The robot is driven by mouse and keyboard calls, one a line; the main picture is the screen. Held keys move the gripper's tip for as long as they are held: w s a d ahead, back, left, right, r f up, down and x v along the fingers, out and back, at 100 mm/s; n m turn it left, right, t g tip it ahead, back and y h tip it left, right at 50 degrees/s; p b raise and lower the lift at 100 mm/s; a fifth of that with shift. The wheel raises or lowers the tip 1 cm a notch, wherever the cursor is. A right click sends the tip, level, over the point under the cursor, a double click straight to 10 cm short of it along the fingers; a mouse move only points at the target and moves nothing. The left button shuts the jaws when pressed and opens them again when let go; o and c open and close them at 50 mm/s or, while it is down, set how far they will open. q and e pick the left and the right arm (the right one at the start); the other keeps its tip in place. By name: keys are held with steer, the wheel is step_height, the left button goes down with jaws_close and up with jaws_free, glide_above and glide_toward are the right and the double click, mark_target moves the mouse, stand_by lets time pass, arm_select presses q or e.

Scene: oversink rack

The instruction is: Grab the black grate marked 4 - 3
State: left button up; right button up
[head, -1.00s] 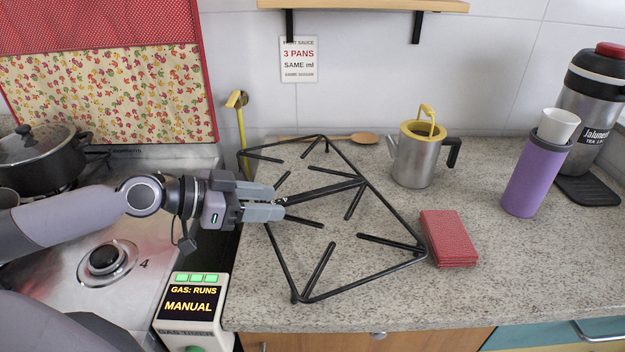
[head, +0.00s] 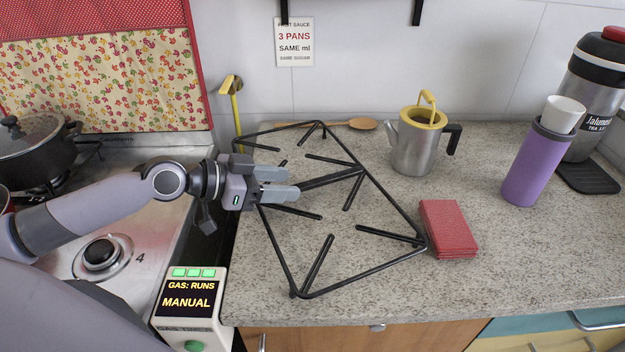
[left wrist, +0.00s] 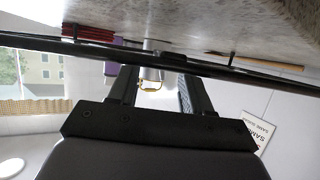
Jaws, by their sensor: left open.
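The black grate (head: 318,272) is a large wire frame with inward prongs and a middle bar. It lies on the speckled counter, right of the stove. My left gripper (head: 286,182) is open over the grate's left half, with its fingers pointing right along the middle bar. The gripper hides the left part of that bar. In the left wrist view, a long black grate bar (left wrist: 250,76) crosses just beyond the fingertips of the open left gripper (left wrist: 155,78). I see no marking on the grate; a "4" (head: 140,258) is on the stove beside an uncovered burner (head: 101,253).
A red cloth stack (head: 448,228) sits close to the grate's right corner. A black pot (head: 35,150) is on the stove. A gas timer box (head: 190,305) stands at front left.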

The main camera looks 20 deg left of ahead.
mark_target(309, 182)
arm_select(q)
steer(key=shift+p+x, duration=0.35)
steer(key=shift+x, duration=1.4)
jaws_close()
steer(key=shift+w+r, duration=0.1)
steer(key=shift+r, duration=0.1)
